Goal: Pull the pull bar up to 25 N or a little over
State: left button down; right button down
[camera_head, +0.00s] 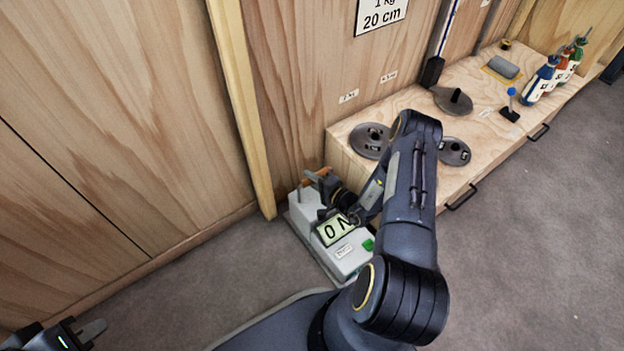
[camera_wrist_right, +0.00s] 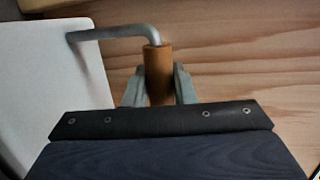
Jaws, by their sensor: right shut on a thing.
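The force gauge (camera_head: 362,254) is a pale grey box on the floor against the wooden wall. Its display (camera_head: 334,231) reads 0 N. The pull bar is a bent grey metal rod (camera_wrist_right: 115,32) with a brown grip (camera_wrist_right: 158,72); in the head view only a bit of brown shows behind the gripper. My right gripper (camera_wrist_right: 159,88) is shut on the brown grip, with a finger on each side. In the head view the right hand is just above the gauge, partly hidden by my arm. My left gripper (camera_head: 80,334) is at the bottom left corner, cut off, away from the gauge.
A wooden bench (camera_head: 425,122) along the wall carries round dark discs, a grey block (camera_head: 503,67) and several coloured bottles (camera_head: 543,80). Its drawer handles stick out in front. A wooden post (camera_head: 240,105) rises behind the gauge. Grey floor is clear at the right.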

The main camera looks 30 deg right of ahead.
jog(key=shift+r+p, duration=1.5)
jog(key=shift+r, duration=0.45)
dwell(0.6)
jog(key=shift+f, duration=0.1)
dwell(0.4)
jog(key=shift+f+b, duration=1.5)
jog(key=shift+f, duration=0.2)
jog(key=c, duration=1.6)
grip_release()
jog(key=shift+f, duration=0.1)
jog(key=shift+c, duration=0.2)
jog(key=o, duration=0.5)
jog(key=p+v, duration=0.2)
jog(key=v, duration=0.6)
jog(key=shift+w, duration=0.1)
